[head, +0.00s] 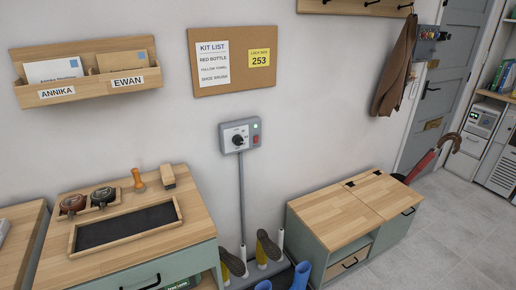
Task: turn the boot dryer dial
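A grey post runs down from the box to the dryer (259,273) on the floor. The dial's exact pointer setting is too small to tell.
A wooden-topped cabinet (187,233) with a dark tray, tins and brushes stands left of the post. A low bench (330,220) stands right of it. A pinboard (233,88) hangs above the box. Floor at right is clear.

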